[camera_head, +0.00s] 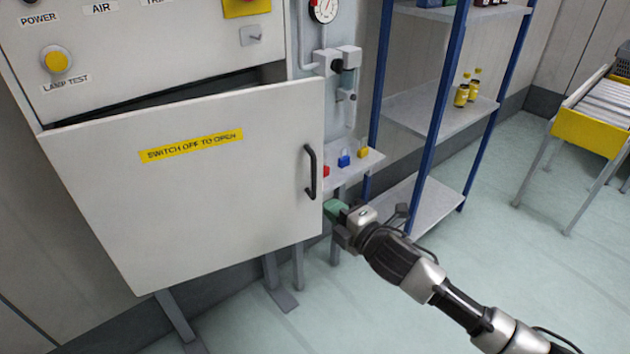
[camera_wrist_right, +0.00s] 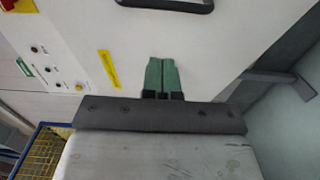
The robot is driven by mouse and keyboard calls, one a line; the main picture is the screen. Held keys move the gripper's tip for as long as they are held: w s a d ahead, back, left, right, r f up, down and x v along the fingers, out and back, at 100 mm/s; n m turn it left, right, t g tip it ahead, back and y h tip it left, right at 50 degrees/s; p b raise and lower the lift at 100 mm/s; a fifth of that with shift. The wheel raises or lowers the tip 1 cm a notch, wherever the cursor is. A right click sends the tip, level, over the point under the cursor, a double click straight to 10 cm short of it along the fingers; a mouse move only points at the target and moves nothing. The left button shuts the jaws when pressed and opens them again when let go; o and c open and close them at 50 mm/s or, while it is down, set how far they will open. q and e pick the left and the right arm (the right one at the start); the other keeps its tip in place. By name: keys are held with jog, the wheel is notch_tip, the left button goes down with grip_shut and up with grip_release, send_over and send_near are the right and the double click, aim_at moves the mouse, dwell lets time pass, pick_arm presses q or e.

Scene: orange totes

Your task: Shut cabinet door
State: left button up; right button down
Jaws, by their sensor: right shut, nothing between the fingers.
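The cabinet door (camera_head: 230,205) is a pale panel with a yellow "SWITCH OFF TO OPEN" label (camera_head: 190,146). It stands ajar, with a dark gap along its top edge that is wider toward the right. Its black handle (camera_head: 311,172) is on the right side and also shows at the top of the right wrist view (camera_wrist_right: 165,5). My right gripper (camera_head: 333,208) is at the door's lower right edge, below the handle. Its green fingers (camera_wrist_right: 161,74) are together and empty, with the door face behind them. Whether they touch the door I cannot tell. My left gripper is out of view.
The cabinet's control panel (camera_head: 160,40) is above the door. A blue-post shelf rack (camera_head: 430,115) with yellow bottles (camera_head: 467,90) stands to the right. A small ledge (camera_head: 350,168) with coloured padlock-like items is behind the door's right edge. A yellow-fronted stand (camera_head: 590,132) is at far right. Floor between is clear.

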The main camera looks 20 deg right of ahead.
aim_at(312, 179)
jog(key=x, duration=0.3)
jog(key=d+p+x, duration=0.1)
jog(key=x, duration=0.5)
jog(key=shift+w+d, duration=0.35)
jog(key=shift+w, duration=0.05)
jog(key=shift+w+d+f+p, duration=0.15)
jog(key=shift+w+d+p, duration=0.2)
jog(key=shift+w, duration=0.2)
